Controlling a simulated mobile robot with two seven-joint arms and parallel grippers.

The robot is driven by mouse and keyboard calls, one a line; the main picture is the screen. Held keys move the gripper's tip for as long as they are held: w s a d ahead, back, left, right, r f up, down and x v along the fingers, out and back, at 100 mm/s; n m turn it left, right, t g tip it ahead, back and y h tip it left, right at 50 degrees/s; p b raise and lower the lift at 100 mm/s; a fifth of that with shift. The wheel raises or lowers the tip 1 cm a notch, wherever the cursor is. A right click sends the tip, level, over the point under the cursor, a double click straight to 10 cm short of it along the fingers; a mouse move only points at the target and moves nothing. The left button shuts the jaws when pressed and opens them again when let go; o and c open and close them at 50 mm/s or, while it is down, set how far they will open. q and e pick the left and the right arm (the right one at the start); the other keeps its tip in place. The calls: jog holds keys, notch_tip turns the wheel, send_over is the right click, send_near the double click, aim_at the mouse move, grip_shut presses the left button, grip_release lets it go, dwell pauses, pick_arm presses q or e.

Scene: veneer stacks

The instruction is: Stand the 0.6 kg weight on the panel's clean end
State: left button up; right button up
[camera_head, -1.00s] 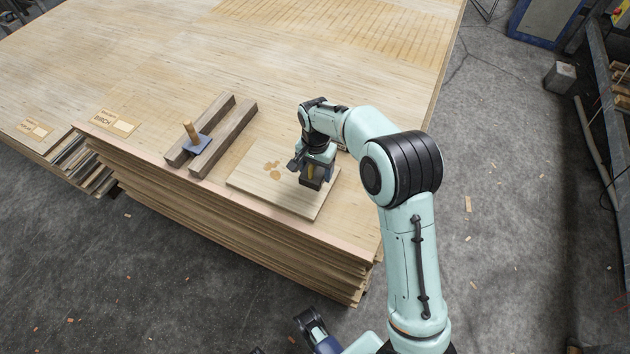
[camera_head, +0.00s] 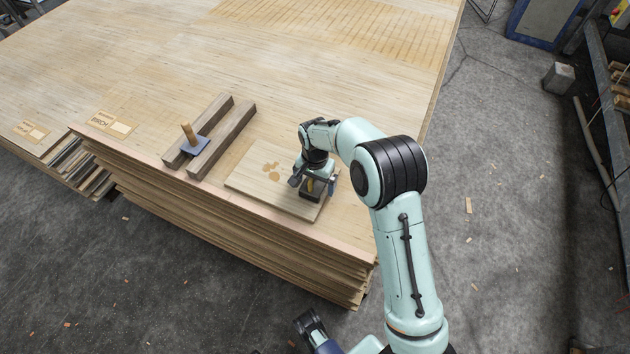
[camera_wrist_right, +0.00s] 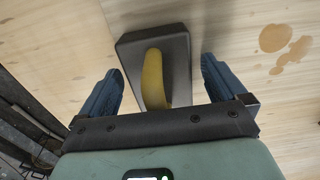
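The weight is a dark block with a yellow handle (camera_head: 310,193). It stands on the right end of the pale panel (camera_head: 250,182), clear of the brown stains (camera_head: 271,171) on the panel. The right wrist view shows the weight (camera_wrist_right: 179,52) ahead of my right gripper (camera_wrist_right: 163,85). Its two blue fingers are spread wide either side of the yellow handle, with gaps on both sides. In the head view my right gripper (camera_head: 315,183) is low over the weight and partly hides it. My left gripper (camera_head: 309,323) is at the bottom edge, away from the stack; its opening is unclear.
Two dark wooden bars (camera_head: 222,138) lie left of the panel, with a blue plate with a wooden peg handle (camera_head: 192,144) across them. A birch label (camera_head: 112,124) is farther left. The veneer stack's front edge is close to the panel; its top behind is clear.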

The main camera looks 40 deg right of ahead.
notch_tip(320, 180, up, 12)
jog(key=p, duration=0.2)
jog(key=shift+r+p, duration=0.2)
jog(key=shift+p, duration=0.1)
pick_arm(q)
jog(key=shift+s+r, duration=0.3)
jog(key=shift+r, duration=0.25)
jog(key=shift+s+r, duration=0.25)
jog(key=shift+r, duration=0.3)
